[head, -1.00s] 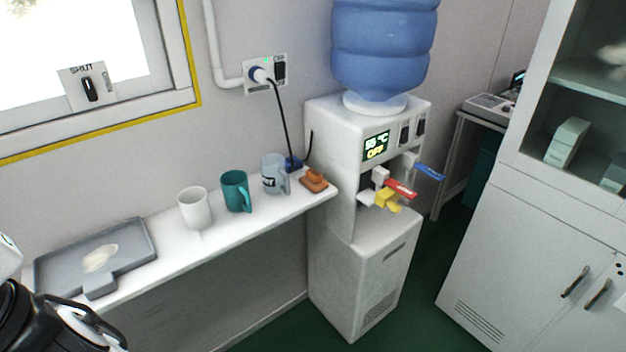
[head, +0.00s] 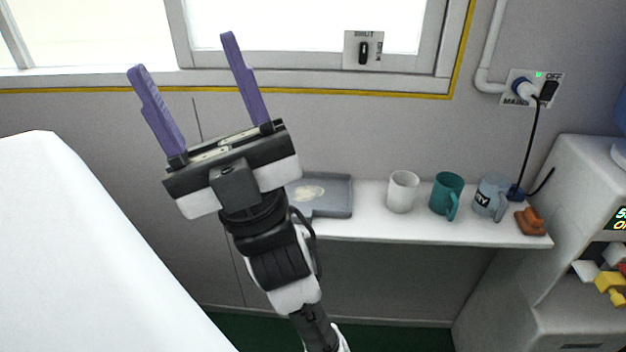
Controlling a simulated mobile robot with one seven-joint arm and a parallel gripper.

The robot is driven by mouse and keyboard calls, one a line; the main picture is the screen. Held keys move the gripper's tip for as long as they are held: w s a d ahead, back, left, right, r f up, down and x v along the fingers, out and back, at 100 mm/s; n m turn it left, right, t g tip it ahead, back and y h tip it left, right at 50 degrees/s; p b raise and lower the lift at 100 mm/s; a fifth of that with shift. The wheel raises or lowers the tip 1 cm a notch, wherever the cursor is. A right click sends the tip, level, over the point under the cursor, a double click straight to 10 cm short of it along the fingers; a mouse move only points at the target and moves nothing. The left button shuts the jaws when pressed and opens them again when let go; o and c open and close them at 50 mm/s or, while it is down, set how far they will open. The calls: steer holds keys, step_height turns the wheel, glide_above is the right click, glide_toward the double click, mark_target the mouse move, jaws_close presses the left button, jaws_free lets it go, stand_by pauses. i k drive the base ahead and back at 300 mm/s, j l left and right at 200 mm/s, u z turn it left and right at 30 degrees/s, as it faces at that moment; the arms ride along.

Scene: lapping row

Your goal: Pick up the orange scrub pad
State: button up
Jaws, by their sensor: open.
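The orange scrub pad (head: 531,222) lies at the right end of the narrow white shelf (head: 380,228), near the water dispenser, in the head view. It looks like a small block with a raised top part. My gripper (head: 185,85) is at the upper left, with its two purple fingers spread wide apart and nothing between them. It points up toward the window and is well to the left of the pad, not touching anything.
Left of the pad on the shelf stand a grey-blue mug (head: 490,196), a teal mug (head: 446,194), a white mug (head: 403,191) and a grey tray (head: 335,196). A black cord hangs from the wall socket (head: 532,88) behind the pad. The water dispenser (head: 578,190) borders the shelf's right end. A white surface (head: 80,250) fills the lower left.

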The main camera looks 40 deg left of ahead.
mark_target(530, 220)
steer(key=i+z, duration=0.25)
steer(key=i, duration=0.35)
steer(key=i+j+z, duration=0.2)
steer(key=i, duration=0.4)
